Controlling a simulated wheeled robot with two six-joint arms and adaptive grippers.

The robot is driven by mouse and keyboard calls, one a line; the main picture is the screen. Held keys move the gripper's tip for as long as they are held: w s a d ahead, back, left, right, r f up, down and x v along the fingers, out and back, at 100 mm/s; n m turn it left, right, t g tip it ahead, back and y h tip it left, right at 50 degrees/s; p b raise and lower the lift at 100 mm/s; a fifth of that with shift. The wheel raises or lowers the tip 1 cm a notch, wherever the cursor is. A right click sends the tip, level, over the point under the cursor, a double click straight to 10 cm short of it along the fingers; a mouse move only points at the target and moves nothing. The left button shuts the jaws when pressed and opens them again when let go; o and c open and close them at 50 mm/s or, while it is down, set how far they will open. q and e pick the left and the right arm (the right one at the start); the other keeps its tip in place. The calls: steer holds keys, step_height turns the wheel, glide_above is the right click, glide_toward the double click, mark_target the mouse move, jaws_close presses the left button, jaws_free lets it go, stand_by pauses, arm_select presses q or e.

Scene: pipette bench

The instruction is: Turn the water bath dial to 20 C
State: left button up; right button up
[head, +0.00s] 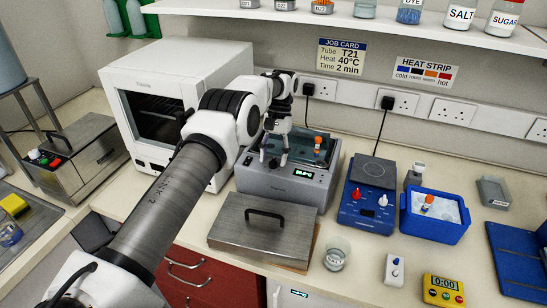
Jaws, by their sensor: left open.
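The water bath (290,188) is a grey box with an open tank at the top and a small display (303,174) with green digits, too small to read surely. An orange-capped tube (318,144) stands in its tank. My left gripper (274,160) is open and points down at the bath's front panel, left of the display. A dark knob, seemingly the dial (273,163), shows between its fingertips. I cannot tell whether the fingers touch it. The dial's marks are hidden or too small to read. My right gripper is out of view.
A metal lid (250,238) with a black handle lies in front of the bath. A white oven (135,85) stands behind my left arm. To the right are a blue hotplate (353,216), a blue ice tub (420,229), a beaker (337,254) and a yellow timer (443,291).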

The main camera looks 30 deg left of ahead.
mark_target(274, 159)
arm_select(q)
step_height(274, 159, up, 9)
steer(key=shift+r, duration=0.2)
